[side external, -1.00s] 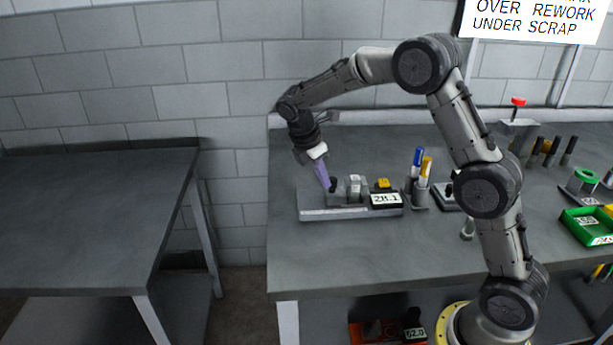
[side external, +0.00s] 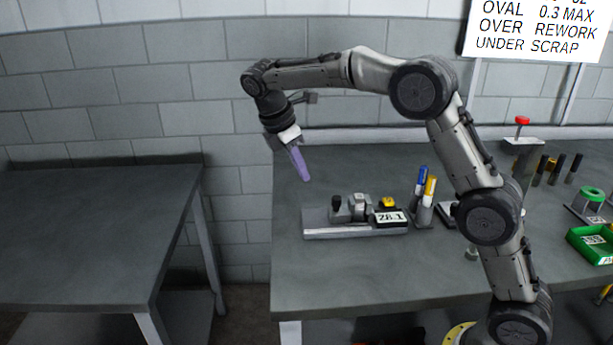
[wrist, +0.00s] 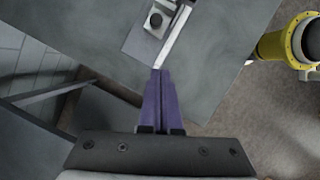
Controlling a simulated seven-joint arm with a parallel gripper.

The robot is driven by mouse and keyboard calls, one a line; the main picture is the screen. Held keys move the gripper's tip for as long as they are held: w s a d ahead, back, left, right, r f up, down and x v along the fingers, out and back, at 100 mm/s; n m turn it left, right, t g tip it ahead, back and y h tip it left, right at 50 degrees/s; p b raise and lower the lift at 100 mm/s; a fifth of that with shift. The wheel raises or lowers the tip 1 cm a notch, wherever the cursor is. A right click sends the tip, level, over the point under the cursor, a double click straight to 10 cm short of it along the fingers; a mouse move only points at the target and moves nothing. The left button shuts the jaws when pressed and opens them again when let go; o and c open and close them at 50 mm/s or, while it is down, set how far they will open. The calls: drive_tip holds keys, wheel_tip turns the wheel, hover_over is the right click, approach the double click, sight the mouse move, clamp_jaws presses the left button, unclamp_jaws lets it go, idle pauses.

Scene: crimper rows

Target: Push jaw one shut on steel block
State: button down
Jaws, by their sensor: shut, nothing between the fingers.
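A grey crimper fixture (side external: 320,234) lies on the bench, its long base running left to right. On it stand a dark grey jaw piece with a black knob (side external: 337,202) at the left and a lighter steel block (side external: 360,203) just right of it. From here I cannot tell whether jaw and block touch. My gripper (side external: 306,180), with long purple fingers, is shut and empty, above and left of the fixture. In the wrist view the shut fingertips (wrist: 160,71) show below the fixture's end, where the black knob (wrist: 156,19) and a bright metal edge (wrist: 175,35) show.
A display reading 28.1 (side external: 390,218) and a yellow-topped part (side external: 388,203) sit at the fixture's right. Blue and yellow markers (side external: 425,195) stand beyond. A green tray (side external: 592,245) is far right. The bench (side external: 310,270) is clear left and in front of the fixture.

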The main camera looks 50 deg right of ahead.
drive_tip(key=w+r+m, duration=0.1)
drive_tip(key=w+m, duration=0.1)
drive_tip(key=w, duration=0.1)
drive_tip(key=m+g, duration=0.1)
approach(342, 208)
drive_tip(key=shift+y, duration=0.3)
drive_tip(key=w+a+f, duration=0.2)
drive_tip(key=a+f, duration=0.1)
drive_tip(key=a, duration=0.1)
drive_tip(key=shift+w+a+f, duration=0.1)
drive_tip(key=shift+w+f, duration=0.2)
drive_tip(key=shift+w, duration=0.1)
drive_tip(key=shift+s+d+r, duration=0.15)
drive_tip(key=shift+s+d, duration=0.55)
drive_tip(key=shift+d, duration=0.35)
drive_tip(key=shift+s+d, duration=0.35)
drive_tip(key=shift+d, duration=0.15)
drive_tip(key=shift+d, duration=0.1)
drive_tip(key=shift+s+d, duration=0.5)
